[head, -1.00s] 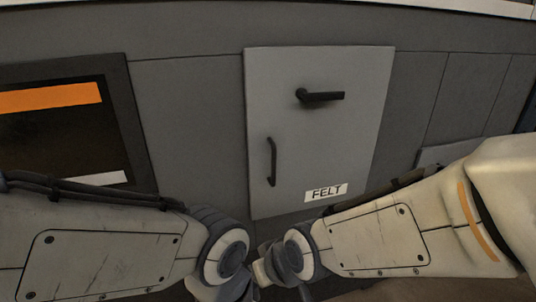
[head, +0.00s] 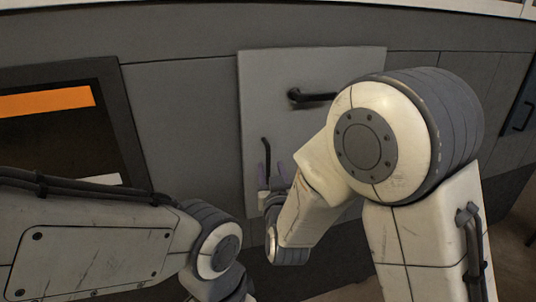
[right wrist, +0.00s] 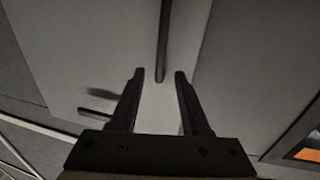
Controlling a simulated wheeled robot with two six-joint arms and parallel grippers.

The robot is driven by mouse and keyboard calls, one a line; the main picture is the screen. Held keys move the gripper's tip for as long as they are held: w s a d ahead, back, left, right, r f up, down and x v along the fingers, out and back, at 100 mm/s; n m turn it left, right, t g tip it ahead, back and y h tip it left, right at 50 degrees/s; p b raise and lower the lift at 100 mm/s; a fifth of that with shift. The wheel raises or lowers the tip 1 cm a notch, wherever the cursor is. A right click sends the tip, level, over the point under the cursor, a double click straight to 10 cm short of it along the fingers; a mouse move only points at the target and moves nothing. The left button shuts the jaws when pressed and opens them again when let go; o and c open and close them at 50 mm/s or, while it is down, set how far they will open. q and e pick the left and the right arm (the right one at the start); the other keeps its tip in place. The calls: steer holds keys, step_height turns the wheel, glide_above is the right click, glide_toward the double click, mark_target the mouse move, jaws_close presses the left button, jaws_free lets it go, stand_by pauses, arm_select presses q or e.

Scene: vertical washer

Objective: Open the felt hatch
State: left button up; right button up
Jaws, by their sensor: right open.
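The felt hatch (head: 262,80) is a light grey panel, closed flush in the darker grey wall in the head view. A black lever handle (head: 311,97) sits near its upper middle. A vertical black bar handle (head: 266,155) is low on its left side. My right gripper (head: 271,178) is open at the lower end of the bar handle. In the right wrist view the bar handle (right wrist: 163,40) runs toward the gap between the two fingertips (right wrist: 159,76), with nothing gripped. The lever handle (right wrist: 97,116) shows at left there. My right arm hides the hatch's lower right part.
A dark framed panel with an orange strip (head: 45,102) is in the wall at left. My left arm (head: 95,250) crosses the lower left; its gripper is out of sight. The wall between the dark panel and the hatch is clear.

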mark_target(268, 158)
steer(key=w, duration=0.2)
steer(key=w+p, duration=0.1)
steer(key=w, duration=0.3)
steer(key=shift+w+a, duration=0.25)
steer(key=shift+a, duration=0.15)
steer(key=shift+c, duration=0.4)
jaws_close()
stand_by(0.6)
